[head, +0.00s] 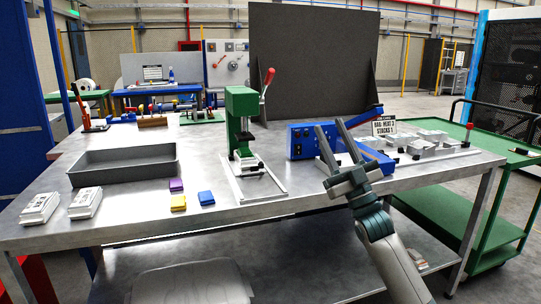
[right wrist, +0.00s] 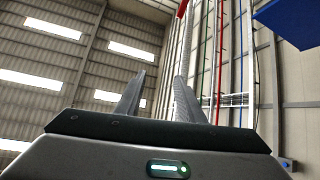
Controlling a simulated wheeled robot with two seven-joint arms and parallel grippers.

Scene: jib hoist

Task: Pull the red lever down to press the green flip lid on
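The red lever (head: 267,80) sticks up and to the right from the head of a green press (head: 241,110), its grip tilted up. The press stands on a pale metal base (head: 262,188) at the table's middle. My right gripper (head: 329,123) is open and empty, right of the press and well away from the lever, in front of the blue machine. In the right wrist view its two fingers (right wrist: 157,95) are apart, pointing up. My left gripper is not in view.
A blue machine (head: 302,141) with a blue arm stands right of the press, near a sign (head: 384,126). Left are a grey tray (head: 125,168), purple, yellow and blue blocks, and two white packs. A dark panel (head: 310,50) rises behind. A green cart (head: 450,210) stands right.

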